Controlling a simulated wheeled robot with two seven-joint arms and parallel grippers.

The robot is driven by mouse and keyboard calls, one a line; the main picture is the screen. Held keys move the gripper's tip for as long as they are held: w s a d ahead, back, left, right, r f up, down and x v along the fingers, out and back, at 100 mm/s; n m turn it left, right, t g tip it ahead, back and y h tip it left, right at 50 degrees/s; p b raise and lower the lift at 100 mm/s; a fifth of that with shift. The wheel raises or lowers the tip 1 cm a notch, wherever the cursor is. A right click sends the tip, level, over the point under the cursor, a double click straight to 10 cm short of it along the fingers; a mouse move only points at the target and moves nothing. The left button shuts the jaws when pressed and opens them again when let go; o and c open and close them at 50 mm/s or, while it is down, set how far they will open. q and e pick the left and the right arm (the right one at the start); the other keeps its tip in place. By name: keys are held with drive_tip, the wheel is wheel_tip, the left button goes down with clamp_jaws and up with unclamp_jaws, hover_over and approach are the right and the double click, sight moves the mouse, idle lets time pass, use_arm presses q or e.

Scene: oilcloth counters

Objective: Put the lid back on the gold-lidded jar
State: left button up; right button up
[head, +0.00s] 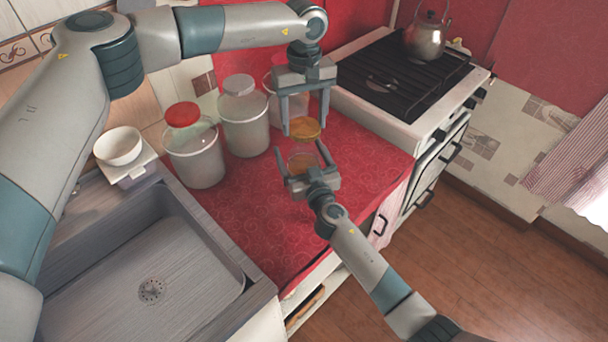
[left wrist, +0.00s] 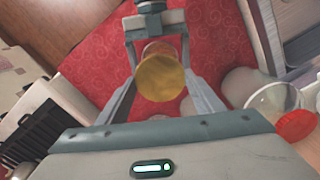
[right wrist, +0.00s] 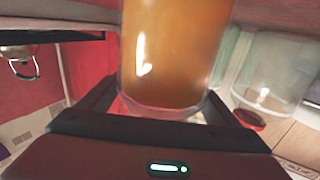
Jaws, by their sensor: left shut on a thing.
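The gold lid (head: 305,128) is between the fingers of my left gripper (head: 305,130), which is shut on it. The lid is held just above the jar and also shows in the left wrist view (left wrist: 160,76). The clear jar (head: 302,161) with amber contents stands upright on the red counter, its top partly hidden under the lid. My right gripper (head: 302,156) is open, with one finger on each side of the jar. The jar (right wrist: 176,50) fills the middle of the right wrist view.
A red-lidded canister (head: 195,155), a pale-lidded canister (head: 243,120) and another canister stand behind on the red oilcloth (head: 255,205). A sink (head: 150,255) is at left. A stove (head: 400,85) with a kettle (head: 425,38) is at right.

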sight(304, 170)
drive_tip(key=c, duration=1.4)
use_arm(q)
drive_tip(key=shift+f, duration=2.45)
use_arm(e)
drive_tip(key=shift+o, duration=0.2)
use_arm(q)
drive_tip(key=shift+f, duration=0.15)
drive_tip(key=shift+f, duration=0.75)
drive_tip(key=shift+f, duration=0.55)
use_arm(e)
drive_tip(key=c, duration=0.6)
use_arm(q)
drive_tip(key=shift+m, duration=0.3)
use_arm(e)
drive_tip(key=shift+o, duration=0.2)
